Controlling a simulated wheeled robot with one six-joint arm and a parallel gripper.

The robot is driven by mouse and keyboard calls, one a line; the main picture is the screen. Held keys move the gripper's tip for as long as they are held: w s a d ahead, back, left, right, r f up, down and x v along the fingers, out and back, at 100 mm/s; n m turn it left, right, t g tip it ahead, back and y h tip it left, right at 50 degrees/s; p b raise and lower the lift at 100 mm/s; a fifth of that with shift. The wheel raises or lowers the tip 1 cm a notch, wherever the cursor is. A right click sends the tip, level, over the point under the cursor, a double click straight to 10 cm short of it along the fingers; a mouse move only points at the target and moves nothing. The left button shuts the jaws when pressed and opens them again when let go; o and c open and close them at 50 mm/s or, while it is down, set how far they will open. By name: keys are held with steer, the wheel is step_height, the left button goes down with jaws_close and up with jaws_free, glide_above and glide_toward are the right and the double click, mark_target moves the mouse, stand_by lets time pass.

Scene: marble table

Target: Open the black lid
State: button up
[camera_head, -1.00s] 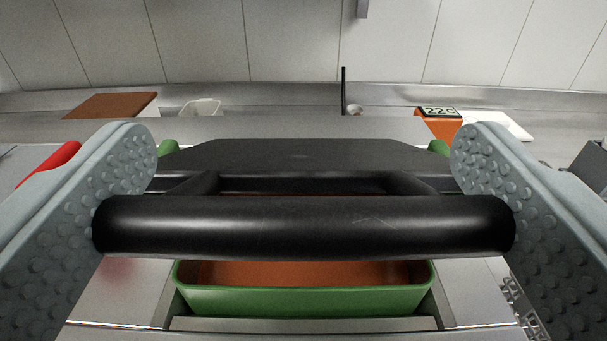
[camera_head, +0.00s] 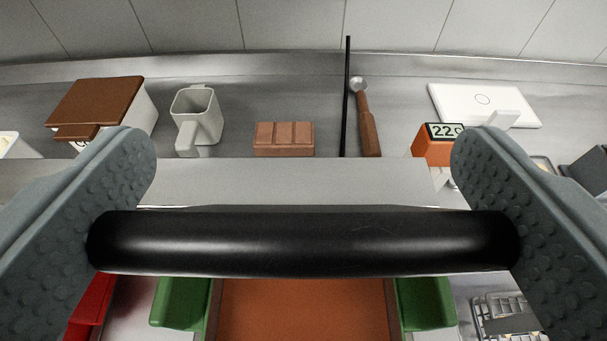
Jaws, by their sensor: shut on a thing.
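The black lid's thick round handle (camera_head: 303,243) runs level across the middle of the view. My gripper (camera_head: 303,232) is shut on it, with one grey dimpled finger at each end of the bar. Only a thin dark strip of the lid (camera_head: 310,208) shows just above the handle; the rest is hidden behind the bar. Below the handle is an orange-brown surface (camera_head: 300,312), with a green container part (camera_head: 180,303) at its left and another green part (camera_head: 427,303) at its right.
Behind stand a brown-topped white box (camera_head: 98,100), a white jug (camera_head: 196,118), a brown block (camera_head: 284,138), a thin black rod (camera_head: 346,100), a wooden-handled tool (camera_head: 369,132), an orange thermometer (camera_head: 438,148) and a white board (camera_head: 484,104). A red item (camera_head: 92,303) lies lower left, a grey rack (camera_head: 505,315) lower right.

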steer(key=w+g, duration=0.1)
steer(key=w, duration=0.1)
steer(key=w+r+g, duration=0.1)
steer(key=w, duration=0.1)
steer(key=shift+g, duration=0.3)
steer(key=shift+w+r+g, duration=0.2)
steer(key=shift+w+g, duration=0.6)
steer(key=shift+w, duration=0.5)
steer(key=o, duration=1.1)
steer(key=shift+w, duration=0.1)
steer(key=v, duration=1.7)
steer(key=shift+r, duration=0.15)
